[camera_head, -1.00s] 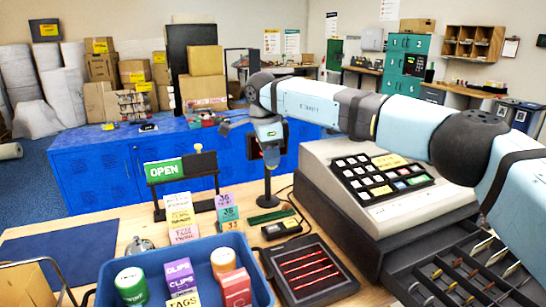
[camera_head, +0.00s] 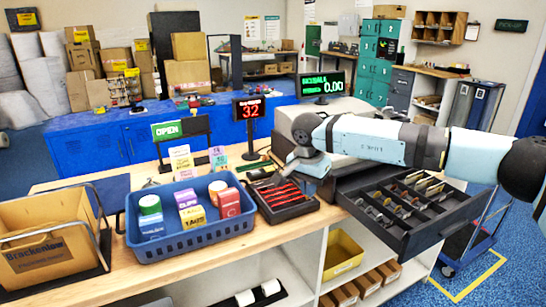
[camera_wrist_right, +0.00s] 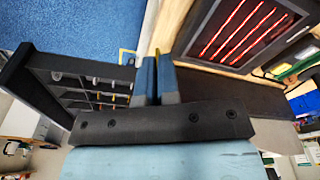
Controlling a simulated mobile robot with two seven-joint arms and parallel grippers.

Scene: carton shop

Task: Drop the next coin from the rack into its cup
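A dark tray with several red slots (camera_head: 283,197), which looks like the rack, lies on the counter beside the register. It also shows at upper right in the wrist view (camera_wrist_right: 240,30). The open black cash drawer (camera_head: 412,242) has divided cups with gold and silver pieces in them; in the wrist view it is at left (camera_wrist_right: 40,82). My right gripper (camera_head: 288,172) hangs near the back of the rack. In the wrist view its blue fingers (camera_wrist_right: 157,70) are close together, with a thin gold edge between them that looks like a coin (camera_wrist_right: 157,55). My left gripper is out of view.
A blue basket (camera_head: 185,240) with small boxes and tubs stands left of the rack. The register (camera_head: 345,118) is behind the drawer. A wire-framed carton (camera_head: 45,250) is at far left. A pole display (camera_head: 249,110) stands behind the rack.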

